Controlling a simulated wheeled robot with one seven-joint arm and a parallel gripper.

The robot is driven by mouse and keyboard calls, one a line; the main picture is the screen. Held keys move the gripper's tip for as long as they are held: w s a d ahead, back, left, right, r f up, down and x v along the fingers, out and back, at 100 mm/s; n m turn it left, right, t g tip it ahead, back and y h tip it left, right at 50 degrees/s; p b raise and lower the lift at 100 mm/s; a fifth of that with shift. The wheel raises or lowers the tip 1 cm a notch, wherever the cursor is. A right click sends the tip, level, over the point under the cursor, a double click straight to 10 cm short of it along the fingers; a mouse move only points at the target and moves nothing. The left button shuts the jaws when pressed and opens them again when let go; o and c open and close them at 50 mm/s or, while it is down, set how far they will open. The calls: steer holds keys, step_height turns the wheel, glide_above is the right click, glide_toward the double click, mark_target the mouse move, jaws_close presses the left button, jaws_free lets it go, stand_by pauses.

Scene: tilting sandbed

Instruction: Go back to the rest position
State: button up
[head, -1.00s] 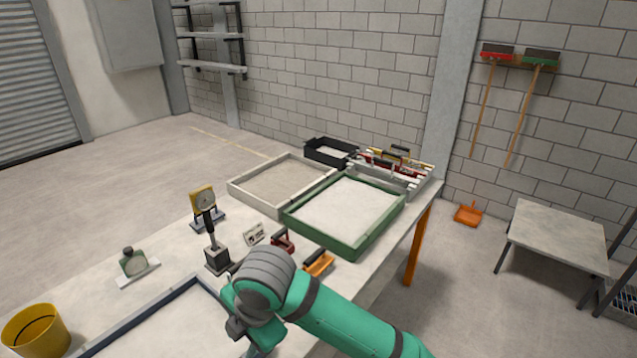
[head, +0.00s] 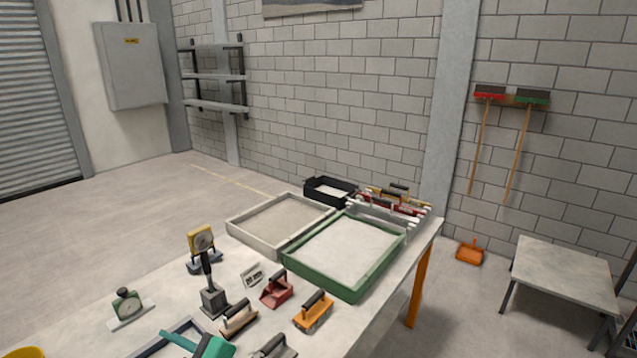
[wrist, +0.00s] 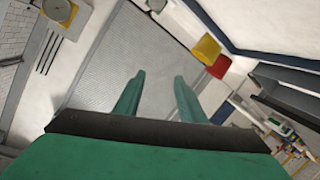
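My gripper (wrist: 159,82) shows in the wrist view with its two green fingers apart and nothing between them. It points into the room, towards a grey ribbed shutter (wrist: 135,55), clear of any object. In the head view only a green part of my arm (head: 205,346) shows at the bottom edge, over the near end of the table.
The table (head: 150,330) holds a green-framed sandbed (head: 290,263), a pale-framed bed (head: 240,232), a dial gauge stand (head: 213,300) and several hand floats, one orange (head: 313,312), one red (head: 276,289). A grey side table (head: 565,270) stands at right. The floor at left is clear.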

steer(key=s+d+f+m+t+h, duration=0.4)
steer(key=d+f+m+h, duration=0.1)
steer(key=d+f+m, duration=0.35)
steer(key=s+d+f+m+t+h, duration=0.4)
steer(key=d+f+m+t, duration=0.1)
steer(key=d+f+m, duration=0.3)
steer(key=s+d+f+h, duration=0.1)
steer(key=s+d, duration=0.3)
steer(key=s, duration=0.3)
steer(key=s+d+f+m+h, duration=0.1)
steer(key=s+d, duration=0.3)
steer(key=s, duration=0.4)
steer(key=s+d+f+g+h, duration=0.1)
steer(key=s+d+f+h, duration=0.1)
steer(key=s+d, duration=0.3)
steer(key=s, duration=0.3)
steer(key=shift+f+h, duration=0.2)
steer(key=shift+h, duration=0.2)
